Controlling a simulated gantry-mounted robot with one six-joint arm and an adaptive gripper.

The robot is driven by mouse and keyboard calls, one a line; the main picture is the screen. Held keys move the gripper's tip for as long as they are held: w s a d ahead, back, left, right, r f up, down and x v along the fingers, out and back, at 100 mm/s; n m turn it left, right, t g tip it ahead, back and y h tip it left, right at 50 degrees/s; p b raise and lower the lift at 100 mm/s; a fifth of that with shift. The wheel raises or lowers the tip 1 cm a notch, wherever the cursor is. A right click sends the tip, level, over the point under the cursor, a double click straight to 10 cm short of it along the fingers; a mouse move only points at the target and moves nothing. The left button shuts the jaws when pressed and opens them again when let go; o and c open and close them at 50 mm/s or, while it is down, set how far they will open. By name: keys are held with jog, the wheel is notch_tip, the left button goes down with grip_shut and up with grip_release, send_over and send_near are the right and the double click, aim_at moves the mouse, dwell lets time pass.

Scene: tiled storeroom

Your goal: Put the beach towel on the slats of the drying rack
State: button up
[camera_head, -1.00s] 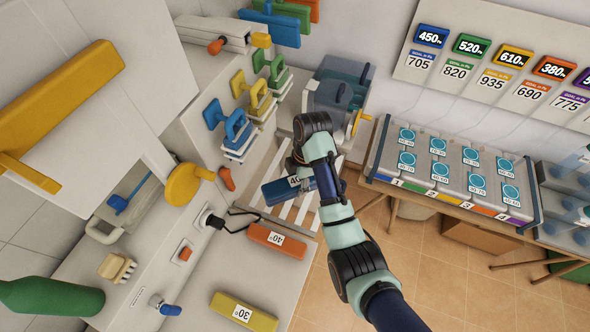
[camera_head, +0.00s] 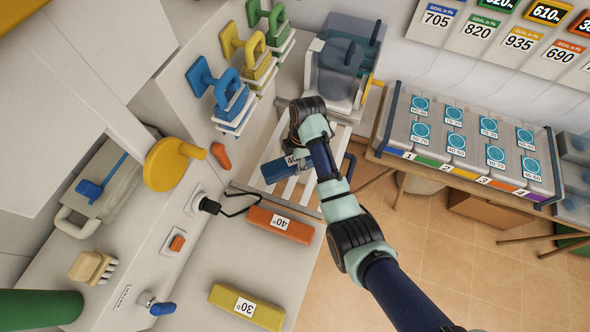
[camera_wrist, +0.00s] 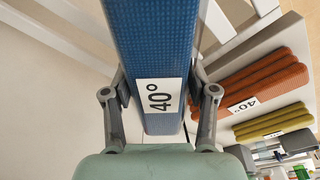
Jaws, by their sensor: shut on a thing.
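A folded blue towel with a white 40° label (camera_head: 275,173) is between the fingers of my gripper (camera_wrist: 158,88). The fingers are shut on its two long sides. It fills the middle of the wrist view (camera_wrist: 152,45). The drying rack has white slats (camera_head: 306,187), which show beneath and beside the towel. I cannot tell whether the towel touches them. My wrist hides part of the towel and rack in the head view. No label names any towel as the beach towel.
An orange 40° towel (camera_head: 262,217) and a yellow 30° towel (camera_head: 222,297) lie on the counter in front of the rack. A black cable (camera_head: 235,212) runs close to the rack's left edge.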

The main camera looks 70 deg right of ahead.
jog(key=shift+f+b, duration=0.55)
jog(key=shift+f, duration=2.45)
jog(key=shift+f, duration=0.1)
jog(key=o, duration=1.3)
jog(key=r, duration=0.4)
jog(key=d+r+p, duration=0.1)
jog(key=r, duration=0.3)
jog(key=s+r+p, duration=0.1)
jog(key=r, duration=0.3)
jog(key=shift+s+d, duration=0.1)
jog(key=shift+d, duration=0.1)
